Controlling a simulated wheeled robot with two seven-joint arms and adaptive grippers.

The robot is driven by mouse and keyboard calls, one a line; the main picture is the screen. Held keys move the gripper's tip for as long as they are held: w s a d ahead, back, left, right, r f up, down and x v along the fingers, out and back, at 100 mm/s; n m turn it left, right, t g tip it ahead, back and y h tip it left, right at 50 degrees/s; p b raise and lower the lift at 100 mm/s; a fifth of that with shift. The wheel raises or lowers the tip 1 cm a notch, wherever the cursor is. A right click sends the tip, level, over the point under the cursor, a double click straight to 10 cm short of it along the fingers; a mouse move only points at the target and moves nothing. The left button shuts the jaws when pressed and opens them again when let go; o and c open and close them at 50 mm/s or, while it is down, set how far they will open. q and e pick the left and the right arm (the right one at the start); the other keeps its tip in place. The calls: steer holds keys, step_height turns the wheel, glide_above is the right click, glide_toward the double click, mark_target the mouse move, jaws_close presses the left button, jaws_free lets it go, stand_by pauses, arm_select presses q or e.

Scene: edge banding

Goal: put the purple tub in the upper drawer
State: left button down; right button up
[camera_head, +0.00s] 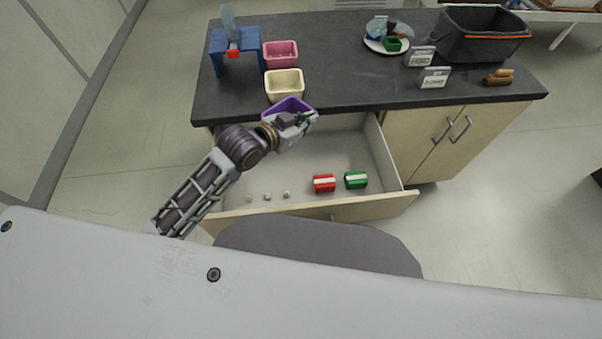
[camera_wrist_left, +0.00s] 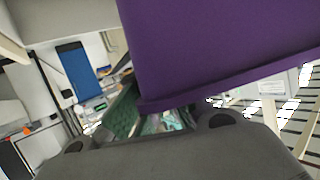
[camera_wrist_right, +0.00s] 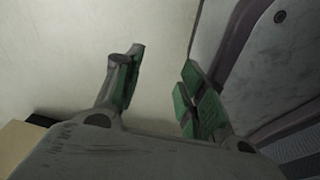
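The purple tub (camera_head: 283,106) shows in the head view at the counter's front edge, over the back of the open drawer, partly hidden by my left gripper (camera_head: 304,119). In the left wrist view the purple tub (camera_wrist_left: 220,45) fills the upper right, and my left gripper (camera_wrist_left: 155,118) is shut on its rim. The upper drawer (camera_head: 225,192) is pulled out under the counter, with my left arm across its left side. My right gripper (camera_wrist_right: 162,85) is open and empty in the right wrist view; it is not in the head view.
In the drawer lie a red block (camera_head: 324,183), a green block (camera_head: 356,180) and small pale pieces (camera_head: 267,197) near the front. The drawer's middle is clear. A cream tub (camera_head: 284,84), a pink tub (camera_head: 280,53) and a blue stand (camera_head: 235,44) are on the counter.

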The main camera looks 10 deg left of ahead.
arm_select(q)
steer(key=s+a+f+m+g+h+b, duration=0.2)
steer(key=a+f, duration=0.5)
steer(key=a, duration=0.2)
steer(key=shift+s+a+f+m+h+b, duration=0.15)
steer(key=shift+s+f+m+h+b, duration=0.15)
steer(key=shift+f+m+b, duration=0.1)
arm_select(e)
steer(key=w+a, duration=0.3)
steer(key=w, duration=0.2)
steer(key=shift+w+t, duration=0.3)
steer(key=shift+s+d, duration=0.1)
